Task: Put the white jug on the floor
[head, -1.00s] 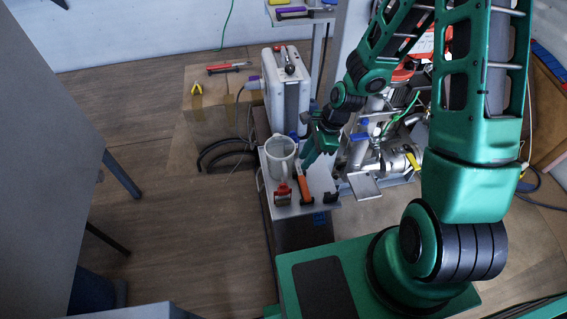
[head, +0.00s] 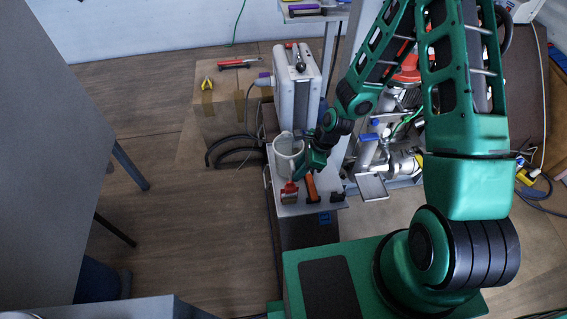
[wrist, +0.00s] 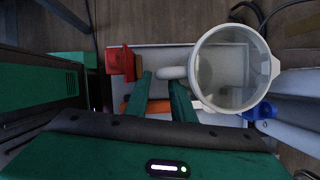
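The white jug (head: 288,150) stands upright on a small grey shelf (head: 293,209) in the head view. In the wrist view the jug (wrist: 232,68) is seen from above, open and apparently empty, with its handle (wrist: 172,73) pointing left. My gripper (head: 305,168) is just right of the jug in the head view. In the wrist view my gripper (wrist: 160,82) has its fingers apart, with the handle at the fingertips. I cannot tell whether they touch it.
A red-topped item (head: 289,193) and an orange-handled tool (head: 311,187) lie close by on the shelf. A grey case (head: 298,95) stands behind. A cardboard box (head: 225,105) with tools is left of it. Wooden floor (head: 185,230) is clear at left; black hoses (head: 232,153) lie near the box.

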